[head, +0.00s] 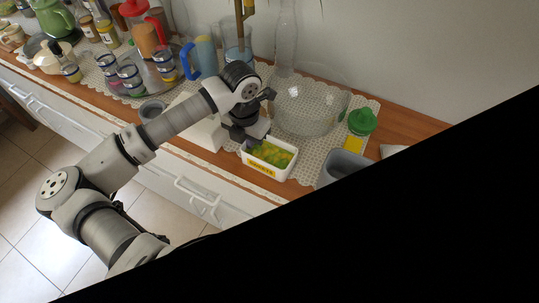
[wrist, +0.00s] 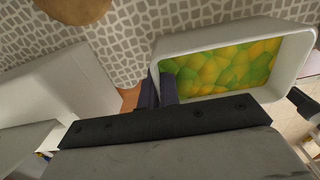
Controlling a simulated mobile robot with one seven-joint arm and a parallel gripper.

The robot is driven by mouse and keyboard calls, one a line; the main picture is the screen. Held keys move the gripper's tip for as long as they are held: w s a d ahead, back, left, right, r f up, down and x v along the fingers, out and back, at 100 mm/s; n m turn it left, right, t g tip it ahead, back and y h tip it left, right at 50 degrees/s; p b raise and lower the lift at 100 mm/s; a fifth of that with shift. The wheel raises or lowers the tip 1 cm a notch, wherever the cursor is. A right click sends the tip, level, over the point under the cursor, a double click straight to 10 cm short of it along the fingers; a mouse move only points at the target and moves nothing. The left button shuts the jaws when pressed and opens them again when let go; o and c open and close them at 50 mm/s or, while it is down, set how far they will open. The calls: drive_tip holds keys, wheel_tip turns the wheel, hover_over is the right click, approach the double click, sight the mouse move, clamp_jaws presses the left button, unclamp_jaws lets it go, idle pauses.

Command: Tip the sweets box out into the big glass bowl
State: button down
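The sweets box (head: 262,171) is a white open tub with a yellow label, filled with green and yellow sweets (head: 270,153). It is upright at the counter's front edge; I cannot tell whether it touches the counter. My gripper (head: 252,142) is at its back left side. In the wrist view the dark fingers (wrist: 158,90) are close together on either side of the box's wall (wrist: 157,58), shut on it. The big glass bowl (head: 312,105) is clear and stands behind the box, to its right, on the patterned mat. The bowl is not recognisable in the wrist view.
A green-lidded jar (head: 362,122) and a grey container (head: 341,168) stand right of the box. A white block (head: 203,130) is left of it. A tall glass bottle (head: 285,40) stands behind the bowl. Jugs and jars crowd the left counter.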

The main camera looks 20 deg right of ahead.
drive_tip(key=shift+r, duration=0.15)
idle(0.3)
drive_tip(key=shift+r+p, duration=0.85)
drive_tip(key=shift+r, duration=1.55)
